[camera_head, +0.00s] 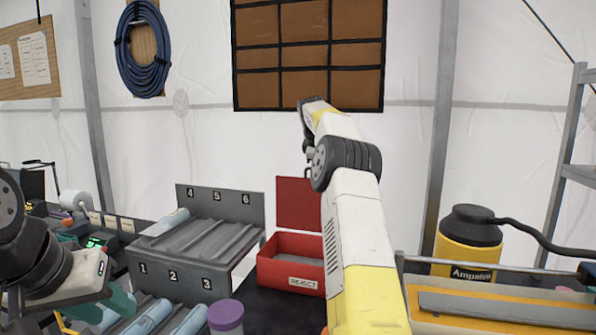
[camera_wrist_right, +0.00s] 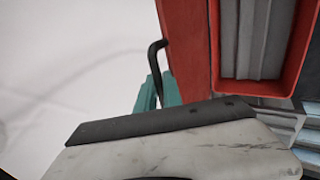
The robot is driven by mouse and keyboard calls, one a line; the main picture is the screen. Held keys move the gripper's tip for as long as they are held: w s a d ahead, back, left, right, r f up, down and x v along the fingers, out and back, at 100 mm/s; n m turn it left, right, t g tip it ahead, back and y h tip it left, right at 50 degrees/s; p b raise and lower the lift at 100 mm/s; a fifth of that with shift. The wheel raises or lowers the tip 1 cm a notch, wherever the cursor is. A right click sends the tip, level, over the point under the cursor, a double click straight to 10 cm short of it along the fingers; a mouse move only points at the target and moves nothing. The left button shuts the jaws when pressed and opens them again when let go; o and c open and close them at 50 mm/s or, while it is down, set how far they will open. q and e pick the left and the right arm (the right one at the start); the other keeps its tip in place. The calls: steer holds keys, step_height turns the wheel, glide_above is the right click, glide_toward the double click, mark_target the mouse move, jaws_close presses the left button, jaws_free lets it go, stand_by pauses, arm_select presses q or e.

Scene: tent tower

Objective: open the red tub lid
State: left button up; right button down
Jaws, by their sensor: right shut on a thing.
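The red tub (camera_head: 290,270) with a "REJECT" label stands on the dark bench in the head view. Its red lid (camera_head: 297,203) stands about upright at the tub's back edge, and the inside shows. My right arm hides the tub's right side. In the right wrist view, the teal fingers of my right gripper (camera_wrist_right: 157,90) are shut on the black handle (camera_wrist_right: 154,58) beside the red lid (camera_wrist_right: 188,45). The fingertips are partly hidden. My left gripper (camera_head: 105,306) is at the lower left, its teal fingers apart, with nothing seen between them.
A grey numbered rack (camera_head: 215,238) holding a pale blue cylinder stands left of the tub. A purple-capped jar (camera_head: 226,318) is in front. A yellow-and-black container (camera_head: 468,243) and a long yellow-edged case (camera_head: 500,305) are at the right.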

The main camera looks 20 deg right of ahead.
steer(key=shift+s+d+f, duration=0.1)
steer(key=shift+f, duration=0.2)
steer(key=c, duration=1.5)
jaws_free()
steer(key=v, duration=0.8)
steer(key=shift+r, duration=0.25)
